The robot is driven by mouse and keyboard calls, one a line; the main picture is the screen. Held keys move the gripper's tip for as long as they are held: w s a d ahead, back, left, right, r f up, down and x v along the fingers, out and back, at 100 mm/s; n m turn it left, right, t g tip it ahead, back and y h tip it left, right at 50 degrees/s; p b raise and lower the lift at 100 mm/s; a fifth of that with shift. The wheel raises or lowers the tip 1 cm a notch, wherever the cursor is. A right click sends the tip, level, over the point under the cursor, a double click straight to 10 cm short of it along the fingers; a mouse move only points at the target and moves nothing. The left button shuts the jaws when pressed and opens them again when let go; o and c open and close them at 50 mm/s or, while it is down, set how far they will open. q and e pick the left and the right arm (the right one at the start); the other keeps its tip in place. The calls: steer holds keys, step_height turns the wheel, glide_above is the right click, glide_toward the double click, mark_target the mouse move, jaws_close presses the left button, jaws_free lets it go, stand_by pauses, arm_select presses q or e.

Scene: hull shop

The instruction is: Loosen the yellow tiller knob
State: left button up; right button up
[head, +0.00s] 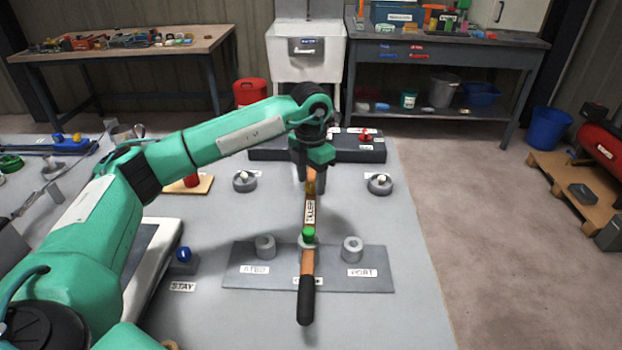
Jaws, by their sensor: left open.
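The tiller (307,262) is a wooden bar with a black grip (306,301) at its near end and a TILLER label along its middle. The yellow knob (310,188) is at its far part, mostly hidden by my left gripper. My left gripper (311,182) points down over that far end, open, with one finger on each side of the knob. I cannot tell whether the fingers touch it. A green knob (308,234) stands on the tiller nearer to me. My right gripper is not in view.
A grey plate (245,280) under the tiller carries grey posts marked STBD (265,247) and PORT (352,249). A blue knob (183,254) stands by the STAY label. Round grey fittings (379,185) lie either side of my gripper. The bench's right front is clear.

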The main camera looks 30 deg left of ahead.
mark_target(311, 184)
arm_select(q)
step_height(311, 184, up, 14)
steer(key=shift+f, duration=0.25)
steer(key=shift+f, duration=0.1)
stand_by(0.5)
